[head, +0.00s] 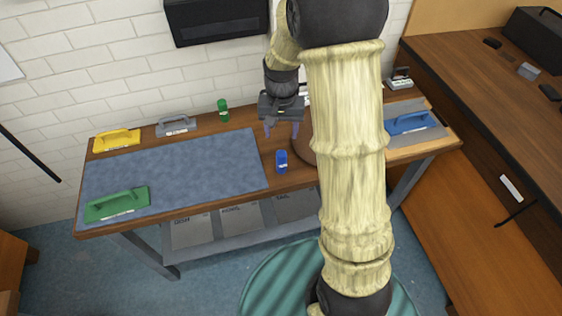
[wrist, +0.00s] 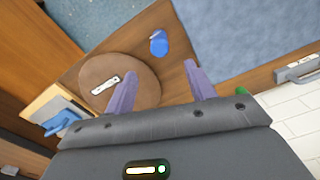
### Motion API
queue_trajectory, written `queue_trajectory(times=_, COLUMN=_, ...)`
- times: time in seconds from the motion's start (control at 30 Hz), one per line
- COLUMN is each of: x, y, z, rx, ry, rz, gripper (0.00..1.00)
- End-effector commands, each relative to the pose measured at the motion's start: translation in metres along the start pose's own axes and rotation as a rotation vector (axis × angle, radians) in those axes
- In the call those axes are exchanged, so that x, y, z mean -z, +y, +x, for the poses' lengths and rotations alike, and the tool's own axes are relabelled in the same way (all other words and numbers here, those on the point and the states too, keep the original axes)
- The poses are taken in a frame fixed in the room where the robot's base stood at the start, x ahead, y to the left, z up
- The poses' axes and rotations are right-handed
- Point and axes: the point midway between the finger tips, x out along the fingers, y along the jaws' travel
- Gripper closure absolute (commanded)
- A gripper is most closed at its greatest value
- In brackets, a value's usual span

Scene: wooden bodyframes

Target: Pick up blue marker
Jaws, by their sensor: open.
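The blue marker (head: 281,161) is a short, stubby blue piece with a small pale mark. It stands near the front edge of the wooden table, just right of the blue-grey mat. In the wrist view the blue marker (wrist: 158,43) lies beyond the fingertips, roughly in line with the gap between them. My gripper (head: 282,128) is above the table, behind the marker in the head view and apart from it. Its two purple fingers are spread with nothing between them, as the wrist view of my gripper (wrist: 162,70) also shows.
A green marker (head: 222,110) stands at the back. Yellow (head: 117,140), grey (head: 175,126), green (head: 117,204) and blue (head: 408,122) handled tools lie around the table. A round brown disc (wrist: 148,90) bearing a white item is beside the marker. The mat (head: 180,172) is mostly bare.

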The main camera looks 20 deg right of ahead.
Motion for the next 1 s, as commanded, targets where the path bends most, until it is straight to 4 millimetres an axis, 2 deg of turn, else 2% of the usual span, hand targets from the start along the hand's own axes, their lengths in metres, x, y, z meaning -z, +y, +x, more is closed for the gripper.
queue_trajectory(times=0.03, x=-0.001, y=0.000, z=0.011, rx=-0.002, ry=-0.006, rz=0.000, gripper=0.45)
queue_trajectory(times=0.3, x=-0.001, y=0.000, z=0.058, rx=-0.002, ry=-0.006, rz=0.000, gripper=0.45)
queue_trajectory(times=0.5, x=-0.001, y=0.000, z=0.089, rx=-0.001, ry=-0.003, rz=0.000, gripper=0.45)
queue_trajectory(times=0.6, x=-0.001, y=0.000, z=0.096, rx=0.000, ry=-0.001, rz=-0.001, gripper=0.45)
queue_trajectory(times=1.0, x=-0.001, y=0.000, z=0.101, rx=0.000, ry=-0.002, rz=-0.001, gripper=0.45)
